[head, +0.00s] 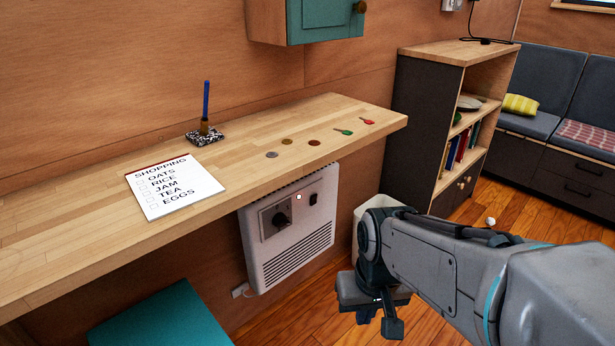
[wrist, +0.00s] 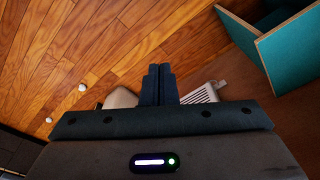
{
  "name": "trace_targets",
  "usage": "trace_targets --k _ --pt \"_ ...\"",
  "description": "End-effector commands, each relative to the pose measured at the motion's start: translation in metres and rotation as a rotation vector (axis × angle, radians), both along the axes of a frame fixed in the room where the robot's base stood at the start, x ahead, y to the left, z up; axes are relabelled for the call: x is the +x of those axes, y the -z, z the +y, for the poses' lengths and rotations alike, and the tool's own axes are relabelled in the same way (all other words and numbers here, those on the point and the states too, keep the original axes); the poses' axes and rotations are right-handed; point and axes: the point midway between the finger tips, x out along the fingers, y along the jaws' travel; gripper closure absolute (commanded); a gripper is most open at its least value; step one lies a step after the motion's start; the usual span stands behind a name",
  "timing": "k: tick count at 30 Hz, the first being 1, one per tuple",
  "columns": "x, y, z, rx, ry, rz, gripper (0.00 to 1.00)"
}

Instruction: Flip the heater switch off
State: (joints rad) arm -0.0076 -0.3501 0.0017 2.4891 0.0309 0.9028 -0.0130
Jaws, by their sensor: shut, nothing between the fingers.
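The white heater (head: 290,262) hangs on the wall under the wooden counter. Its front has a dark round knob (head: 281,217) on a grey plate, a small lit red light (head: 299,197) and a small black switch (head: 313,199) at the upper right. The switch's exact tilt is too small to tell. My gripper (head: 390,326) is low, to the right of the heater and apart from it. In the wrist view my gripper (wrist: 158,72) has its fingers together and empty. Part of the slatted heater (wrist: 205,94) shows just right of them; the switch does not show there.
A pale bin (head: 369,205) stands right of the heater, partly behind my arm. The counter (head: 90,215) overhangs the heater. A teal box (head: 160,318) stands at the lower left. A dark shelf unit (head: 418,130) stands farther right. Wooden floor (head: 295,325) is open before the heater.

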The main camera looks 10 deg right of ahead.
Motion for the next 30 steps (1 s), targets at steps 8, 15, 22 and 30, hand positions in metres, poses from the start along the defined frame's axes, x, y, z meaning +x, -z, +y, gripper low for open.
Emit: trace_targets --k 8,15,22,30 --pt "0.08 -0.015 0.027 0.25 0.133 0.006 1.0" --pt "0.19 -0.016 0.027 0.515 0.336 -0.061 1.0" --pt "0.293 0.002 -0.009 0.707 0.569 -0.173 1.0" --pt "0.364 0.035 -0.061 0.819 0.787 -0.289 1.0"
